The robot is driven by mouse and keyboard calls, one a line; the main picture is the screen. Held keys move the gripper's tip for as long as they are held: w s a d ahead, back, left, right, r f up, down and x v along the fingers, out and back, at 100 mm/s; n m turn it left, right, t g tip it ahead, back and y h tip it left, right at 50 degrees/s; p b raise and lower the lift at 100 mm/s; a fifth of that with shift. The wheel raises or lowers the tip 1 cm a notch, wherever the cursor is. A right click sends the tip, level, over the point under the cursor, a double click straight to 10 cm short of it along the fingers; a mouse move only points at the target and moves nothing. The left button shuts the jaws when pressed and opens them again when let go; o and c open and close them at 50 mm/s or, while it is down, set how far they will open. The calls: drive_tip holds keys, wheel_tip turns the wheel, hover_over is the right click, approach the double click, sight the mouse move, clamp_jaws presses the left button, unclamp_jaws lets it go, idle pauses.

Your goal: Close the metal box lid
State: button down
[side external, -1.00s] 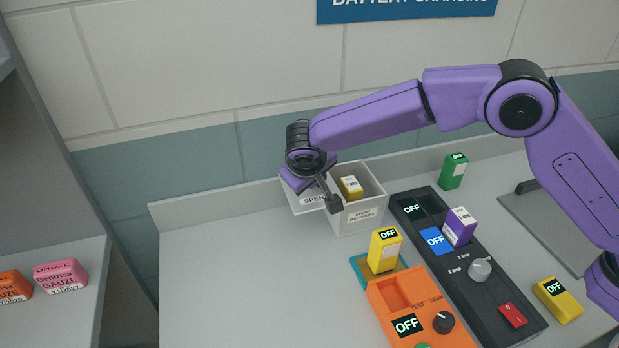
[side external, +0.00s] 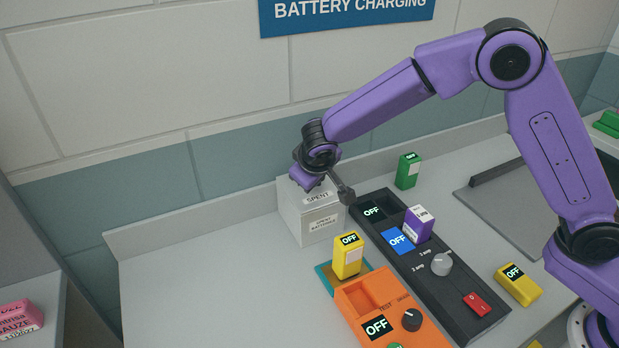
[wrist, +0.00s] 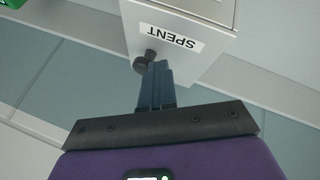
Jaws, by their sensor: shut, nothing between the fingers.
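The metal box (side external: 312,226) is a pale grey box with a front label about spent batteries. Its lid (side external: 291,193), marked SPENT, lies across the top and covers the opening; I see no clear gap. In the wrist view the lid (wrist: 215,60) shows its label upside down, with a dark knob (wrist: 146,62) beside it. My gripper (side external: 306,183) is just above the lid in the side view, its fingertips hidden there. In the wrist view my gripper (wrist: 157,72) is shut and empty, its tips close to the knob; I cannot tell if they touch.
A yellow battery (side external: 348,258) stands on a teal pad before the box, near an orange tester (side external: 385,310). A black charger (side external: 455,275) holding a purple battery (side external: 418,224) lies to the right. A green battery (side external: 407,172) stands behind.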

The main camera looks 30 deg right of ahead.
sight(302, 206)
drive_tip(key=shift+d+f, duration=0.1)
drive_tip(key=shift+d, duration=0.25)
drive_tip(key=a, duration=0.1)
drive_tip(key=s+a, duration=0.1)
drive_tip(key=a, duration=0.1)
drive_tip(key=s+a+r, duration=0.1)
drive_tip(key=shift+a, duration=0.25)
drive_tip(key=v, duration=1)
drive_tip(key=s+d+f+n+g+y, duration=0.1)
drive_tip(key=s+d+n+g, duration=0.2)
drive_tip(key=s+d, duration=1)
drive_tip(key=s+d+f+n+g+y, duration=0.2)
drive_tip(key=s+d+n, duration=0.3)
drive_tip(key=s+d, duration=0.8)
drive_tip(key=s+g, duration=0.1)
drive_tip(key=s, duration=0.3)
drive_tip(key=shift+s, duration=0.1)
